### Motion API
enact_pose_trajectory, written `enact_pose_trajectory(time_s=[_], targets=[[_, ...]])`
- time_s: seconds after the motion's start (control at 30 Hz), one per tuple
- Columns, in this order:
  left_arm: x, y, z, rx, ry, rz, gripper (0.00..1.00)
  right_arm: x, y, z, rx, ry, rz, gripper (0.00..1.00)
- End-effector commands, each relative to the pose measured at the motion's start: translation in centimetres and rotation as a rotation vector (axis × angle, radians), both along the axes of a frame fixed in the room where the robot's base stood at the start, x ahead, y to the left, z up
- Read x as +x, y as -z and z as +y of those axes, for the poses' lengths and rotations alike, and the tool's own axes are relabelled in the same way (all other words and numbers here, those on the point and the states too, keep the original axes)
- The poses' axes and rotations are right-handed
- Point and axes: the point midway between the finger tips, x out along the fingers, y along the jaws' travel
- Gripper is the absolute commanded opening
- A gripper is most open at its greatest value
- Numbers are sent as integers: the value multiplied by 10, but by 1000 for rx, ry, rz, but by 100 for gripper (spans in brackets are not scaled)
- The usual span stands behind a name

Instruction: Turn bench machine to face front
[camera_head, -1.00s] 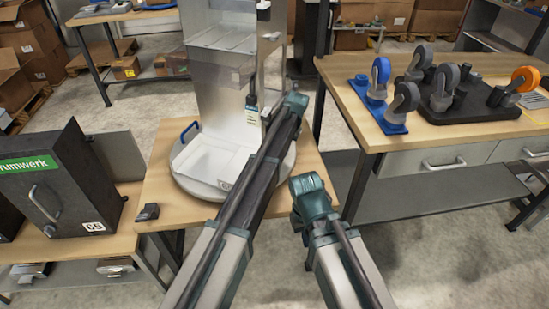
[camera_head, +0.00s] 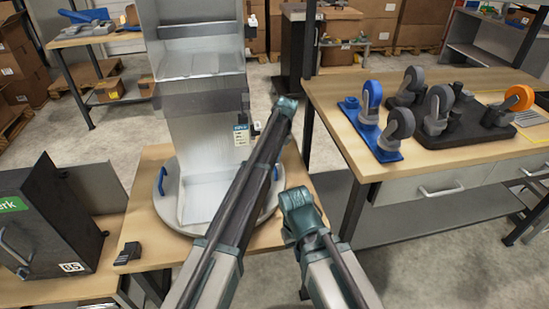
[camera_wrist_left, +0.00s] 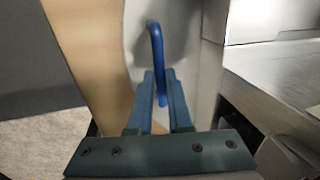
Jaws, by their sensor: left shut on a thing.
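The bench machine (camera_head: 204,140) is a tall pale metal unit with a tray-like recess. It stands upright on a round grey turntable base (camera_head: 168,215) on a wooden bench. One blue handle (camera_head: 162,182) is on the left of the base. Another blue handle (camera_head: 276,173) shows at its right, beside my arm. In the left wrist view my left gripper (camera_wrist_left: 159,78) is shut on a blue handle (camera_wrist_left: 155,40); its fingers sit on either side of the bar. In the head view that gripper is hidden behind my arm. My right gripper is not in view.
A dark box machine (camera_head: 50,225) stands on a bench at the left. A small black block (camera_head: 128,253) lies at the near left bench corner. The right workbench (camera_head: 350,110) carries blue and orange casters. Open floor lies behind the machine.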

Motion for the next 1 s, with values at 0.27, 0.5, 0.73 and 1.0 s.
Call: enact_pose_trajectory(time_s=[0.27, 0.5, 0.73, 1.0], targets=[[3, 0, -1, -3, -6, -6, 0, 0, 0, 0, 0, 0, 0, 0], [4, 0, 0, -1, -6, -8, 34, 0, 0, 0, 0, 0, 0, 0], [3, 0, 0, 0, -5, -4, 47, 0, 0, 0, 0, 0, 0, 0], [2, -4, 0, 1, -5, -3, 47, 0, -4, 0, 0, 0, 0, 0]])
